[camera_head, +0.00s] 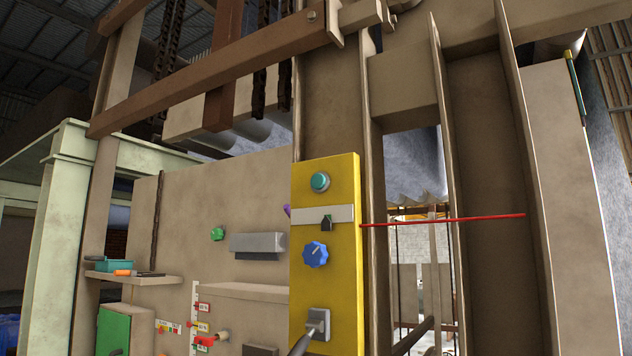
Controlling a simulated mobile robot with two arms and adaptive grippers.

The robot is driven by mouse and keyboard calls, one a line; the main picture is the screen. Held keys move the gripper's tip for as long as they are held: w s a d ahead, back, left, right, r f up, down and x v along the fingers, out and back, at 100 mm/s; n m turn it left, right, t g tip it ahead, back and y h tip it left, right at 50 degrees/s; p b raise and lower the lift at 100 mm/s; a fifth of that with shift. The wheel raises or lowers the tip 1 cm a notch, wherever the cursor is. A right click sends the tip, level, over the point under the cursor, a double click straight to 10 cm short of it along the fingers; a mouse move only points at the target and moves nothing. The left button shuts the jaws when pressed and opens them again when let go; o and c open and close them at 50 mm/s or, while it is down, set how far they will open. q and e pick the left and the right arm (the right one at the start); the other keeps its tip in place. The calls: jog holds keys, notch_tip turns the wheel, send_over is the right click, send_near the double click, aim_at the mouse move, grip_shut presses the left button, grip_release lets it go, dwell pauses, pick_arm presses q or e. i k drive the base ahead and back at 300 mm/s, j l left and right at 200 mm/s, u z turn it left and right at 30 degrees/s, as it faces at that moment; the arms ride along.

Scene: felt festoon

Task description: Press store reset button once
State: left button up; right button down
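A yellow control panel (345,270) stands upright near the middle of the head view. A round teal button (320,182) in a pale ring sits near its top. No readable label shows whether it is the store reset button. Below it are a pale strip with a dark slider-like knob (327,223), a blue lobed knob (316,255) with a pointer mark, and a grey switch plate (318,322). A dark grey rod (302,343) with a paler tip overlaps the plate's lower left; I cannot tell what it belongs to. Neither of my grippers is visible.
A thin red rod (445,220) runs right from the panel's edge, across beige uprights. Left of the panel are a green knob (217,234), a grey box handle (258,243) and red-tagged levers (203,325). A small shelf (135,278) holds a teal tray (114,265).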

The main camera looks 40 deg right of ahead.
aim_at(318, 180)
jog(key=z, duration=0.85)
jog(key=i+j+z, duration=0.2)
jog(key=j+z, duration=0.15)
jog(key=i+j+z, duration=0.15)
jog(key=j+z, duration=0.2)
jog(key=j, duration=0.2)
jog(key=i+j+z, duration=0.1)
jog(key=j+z, duration=0.65)
jog(key=j, duration=0.3)
jog(key=j+z, duration=0.1)
jog(key=j, duration=1.9)
jog(key=k, duration=0.05)
